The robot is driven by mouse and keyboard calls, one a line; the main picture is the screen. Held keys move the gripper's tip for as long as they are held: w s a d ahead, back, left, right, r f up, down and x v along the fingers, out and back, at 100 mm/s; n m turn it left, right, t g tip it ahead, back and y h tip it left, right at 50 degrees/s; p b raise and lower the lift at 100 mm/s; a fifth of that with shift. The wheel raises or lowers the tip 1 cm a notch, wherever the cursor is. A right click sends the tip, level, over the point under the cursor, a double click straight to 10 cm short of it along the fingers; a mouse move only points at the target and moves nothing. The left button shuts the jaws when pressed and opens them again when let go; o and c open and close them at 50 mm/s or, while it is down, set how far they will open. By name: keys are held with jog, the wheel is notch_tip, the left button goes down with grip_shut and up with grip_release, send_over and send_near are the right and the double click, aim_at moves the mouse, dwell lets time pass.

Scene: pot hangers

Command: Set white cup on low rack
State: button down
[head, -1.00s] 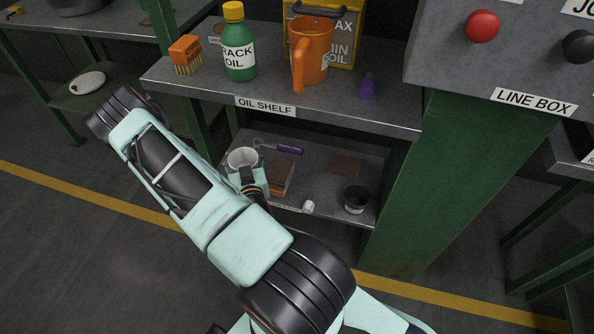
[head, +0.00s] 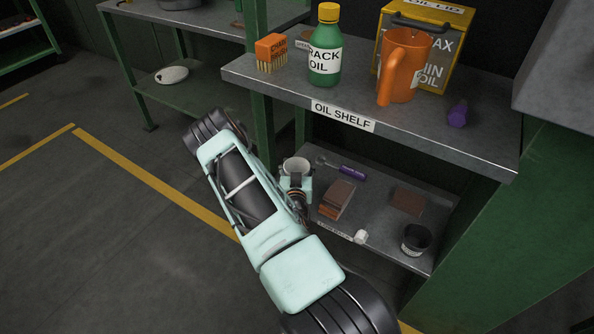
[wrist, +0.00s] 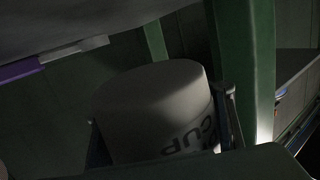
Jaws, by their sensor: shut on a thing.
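The white cup (head: 297,165) is held upright at the left end of the lower shelf under the oil shelf, beside the green post. In the wrist view the cup (wrist: 155,105) fills the middle, with dark "CUP" lettering shown upside down. My gripper (head: 296,181) is shut on the cup, with a finger on each side in the wrist view. The lower shelf (head: 380,215) is grey metal, with a front label too small to read surely; it may be the low rack. I cannot tell whether the cup's base touches anything.
The lower shelf holds a purple-handled tool (head: 350,172), a brown block (head: 337,200), a small white object (head: 361,236), a dark cup (head: 416,239) and a flat brown piece (head: 408,201). The oil shelf (head: 250,72) overhangs it. A green post (head: 261,125) stands close left.

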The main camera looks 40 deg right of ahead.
aim_at(297, 167)
jog(key=shift+w+f, duration=0.15)
jog(key=shift+f, duration=0.1)
jog(key=f, duration=0.1)
jog(key=f+b, duration=0.1)
jog(key=f, duration=0.1)
jog(key=shift+w+d+f+b, duration=0.15)
jog(key=shift+w+f+b, duration=0.1)
jog(key=shift+f+b, duration=0.1)
jog(key=shift+r, duration=0.1)
jog(key=c, duration=0.8)
grip_release()
jog(key=p+v, duration=0.4)
jog(key=v, duration=0.8)
